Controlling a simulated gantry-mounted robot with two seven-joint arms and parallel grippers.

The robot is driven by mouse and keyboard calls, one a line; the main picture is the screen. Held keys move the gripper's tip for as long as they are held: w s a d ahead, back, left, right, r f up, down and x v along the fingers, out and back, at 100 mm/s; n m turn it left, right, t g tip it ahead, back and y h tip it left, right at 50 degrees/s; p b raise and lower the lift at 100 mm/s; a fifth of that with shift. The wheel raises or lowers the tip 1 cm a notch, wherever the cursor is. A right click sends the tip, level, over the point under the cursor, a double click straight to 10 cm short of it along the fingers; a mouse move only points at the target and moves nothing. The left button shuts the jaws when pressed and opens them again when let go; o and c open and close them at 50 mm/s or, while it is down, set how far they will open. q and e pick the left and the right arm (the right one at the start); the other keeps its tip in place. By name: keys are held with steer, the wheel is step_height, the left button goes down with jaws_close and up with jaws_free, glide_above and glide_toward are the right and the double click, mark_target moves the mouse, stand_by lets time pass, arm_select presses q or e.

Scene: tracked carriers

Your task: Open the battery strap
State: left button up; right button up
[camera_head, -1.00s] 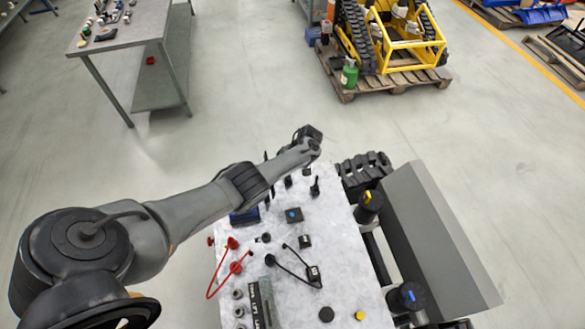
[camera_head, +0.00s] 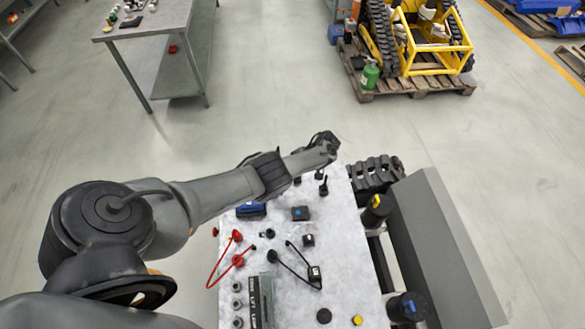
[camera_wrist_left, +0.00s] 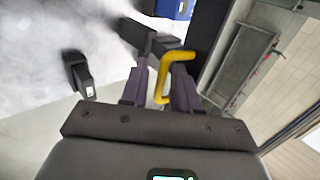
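A yellow bent handle (camera_wrist_left: 176,60) shows in the left wrist view, close to black strap-like parts (camera_wrist_left: 150,40). I cannot tell which of these is the battery strap. My left gripper (camera_wrist_left: 160,88) has its two purple fingers apart, with the lower end of the yellow handle between or just in front of them. Whether they touch it is unclear. In the head view my left gripper (camera_head: 326,143) is over the far edge of the light deck (camera_head: 300,270), its fingertips hidden by the wrist. A blue block (camera_head: 251,210) sits on the deck. My right gripper is not in view.
The deck carries red cables (camera_head: 225,260), black cables (camera_head: 296,263) and several small knobs. A grey sloped panel (camera_head: 435,250) and black track (camera_head: 375,172) lie right of it. A workbench (camera_head: 160,30) and a yellow-framed carrier (camera_head: 430,50) stand beyond open floor.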

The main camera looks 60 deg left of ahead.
arm_select(q)
steer(key=shift+w+r, duration=0.2)
steer(key=shift+w, duration=0.15)
steer(key=b+v, duration=0.1)
steer(key=v, duration=0.9)
steer(key=shift+w+d+r, duration=0.2)
steer(key=shift+w+r, duration=0.05)
steer(key=shift+c, duration=0.2)
